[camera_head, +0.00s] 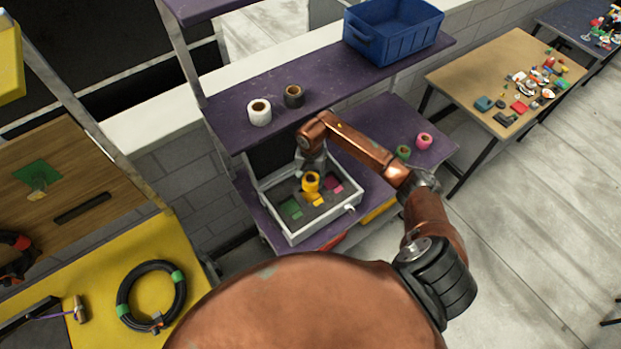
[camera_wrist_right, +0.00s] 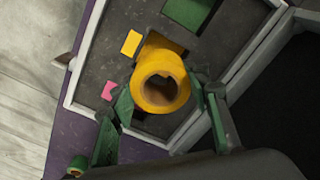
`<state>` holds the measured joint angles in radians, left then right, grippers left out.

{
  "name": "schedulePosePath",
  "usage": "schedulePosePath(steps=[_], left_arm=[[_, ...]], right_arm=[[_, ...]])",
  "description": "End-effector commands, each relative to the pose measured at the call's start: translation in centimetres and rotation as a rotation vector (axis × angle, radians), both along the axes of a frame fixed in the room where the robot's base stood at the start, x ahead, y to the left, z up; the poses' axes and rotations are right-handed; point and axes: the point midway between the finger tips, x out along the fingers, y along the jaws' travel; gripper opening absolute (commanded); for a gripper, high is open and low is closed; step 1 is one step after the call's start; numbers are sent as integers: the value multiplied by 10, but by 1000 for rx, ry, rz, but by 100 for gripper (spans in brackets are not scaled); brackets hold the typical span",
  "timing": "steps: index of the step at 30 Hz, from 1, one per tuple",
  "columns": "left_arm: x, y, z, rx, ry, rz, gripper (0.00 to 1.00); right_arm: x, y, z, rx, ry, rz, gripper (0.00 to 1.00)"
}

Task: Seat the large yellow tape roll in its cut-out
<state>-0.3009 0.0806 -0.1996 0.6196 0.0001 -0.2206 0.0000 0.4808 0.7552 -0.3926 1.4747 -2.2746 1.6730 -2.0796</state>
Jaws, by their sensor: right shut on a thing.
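The large yellow tape roll (camera_head: 311,183) is above the white-rimmed tray (camera_head: 354,207) with a grey insert, near its middle. In the right wrist view the roll (camera_wrist_right: 176,72) shows its open end, with my right gripper's (camera_wrist_right: 160,92) green-sided fingers on either side. The right gripper (camera_head: 311,171) is shut on the roll from above. Small yellow (camera_wrist_right: 131,43) and pink (camera_wrist_right: 108,90) patches and a larger green patch (camera_wrist_right: 190,12) show in the insert. The roll hides the insert under it, so I cannot tell whether it touches there. My left gripper is out of view.
A white roll (camera_head: 259,113) and a dark roll (camera_head: 293,96) stand on the purple upper shelf, with a blue crate (camera_head: 394,32). Green (camera_head: 403,152) and pink (camera_head: 424,141) rolls stand on the lower shelf, right of the tray. A coiled cable (camera_head: 151,294) lies at lower left.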

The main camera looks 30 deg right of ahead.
Motion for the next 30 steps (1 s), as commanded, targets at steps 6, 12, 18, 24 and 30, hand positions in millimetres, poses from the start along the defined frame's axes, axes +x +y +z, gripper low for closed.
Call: schedulePosePath(steps=[6,12,18,24,30], left_arm=[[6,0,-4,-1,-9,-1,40],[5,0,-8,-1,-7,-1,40],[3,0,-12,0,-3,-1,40],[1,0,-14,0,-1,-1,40],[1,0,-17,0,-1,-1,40]], right_arm=[[0,1,-11,1,-1,0,17],[0,0,-21,1,0,-1,17],[0,1,-30,1,0,0,17],[0,1,-39,1,-1,0,17],[0,1,-49,1,1,0,17]])
